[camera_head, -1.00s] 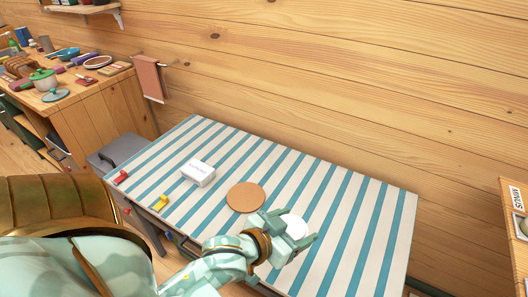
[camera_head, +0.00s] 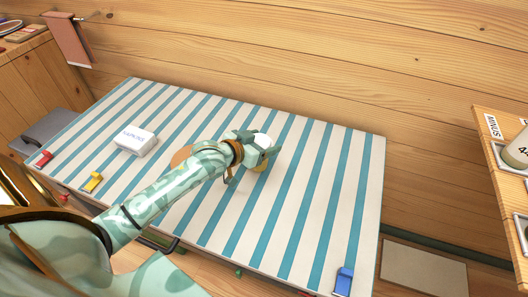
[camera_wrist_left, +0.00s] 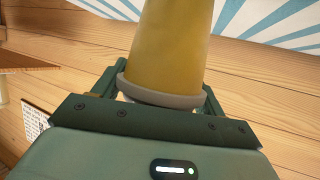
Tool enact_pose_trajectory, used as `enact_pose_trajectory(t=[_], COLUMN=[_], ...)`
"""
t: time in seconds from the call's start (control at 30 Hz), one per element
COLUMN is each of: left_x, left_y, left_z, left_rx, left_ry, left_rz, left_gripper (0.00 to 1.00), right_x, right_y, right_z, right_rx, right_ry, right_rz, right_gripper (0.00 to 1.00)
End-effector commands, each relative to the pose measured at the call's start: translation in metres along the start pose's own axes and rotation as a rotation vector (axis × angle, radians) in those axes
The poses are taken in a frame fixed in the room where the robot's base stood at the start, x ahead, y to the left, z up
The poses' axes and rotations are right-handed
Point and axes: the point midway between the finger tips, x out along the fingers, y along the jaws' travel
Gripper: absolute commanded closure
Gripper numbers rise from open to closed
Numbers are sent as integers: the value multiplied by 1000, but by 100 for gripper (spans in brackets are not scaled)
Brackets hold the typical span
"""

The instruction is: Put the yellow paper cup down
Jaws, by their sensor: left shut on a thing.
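My left gripper (camera_head: 256,153) is shut on the yellow paper cup (camera_wrist_left: 175,45). In the head view the cup's round white top (camera_head: 263,140) shows between the fingers, with a little yellow below it. In the left wrist view its yellow body stands out from between the jaws, with a pale rim near the palm. The cup is over the middle of the striped table (camera_head: 312,190). I cannot tell whether its lower end touches the surface. My right gripper is not in view.
A white labelled box (camera_head: 136,140) stands on the table's left part, near a yellow clip (camera_head: 93,182) and a red clip (camera_head: 44,158). A round brown mat (camera_head: 181,156) is partly behind my arm. A blue clip (camera_head: 343,281) is at the front right. The right half is mostly clear.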

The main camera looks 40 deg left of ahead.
Motion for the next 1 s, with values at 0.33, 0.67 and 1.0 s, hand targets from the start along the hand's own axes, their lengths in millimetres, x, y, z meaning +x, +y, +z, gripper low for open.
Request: enact_pose_trajectory(t=[0.33,0.67,1.0], left_x=[22,21,21], left_y=[-3,-3,-3], left_z=[37,36,34], left_rx=[1,2,2], left_ry=[-2,-1,0], left_rz=[0,-1,0], left_gripper=[50,17,7], right_x=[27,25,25], right_y=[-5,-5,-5], right_z=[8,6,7], right_rx=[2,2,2], right_ry=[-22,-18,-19], right_rz=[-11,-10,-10], right_gripper=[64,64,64])
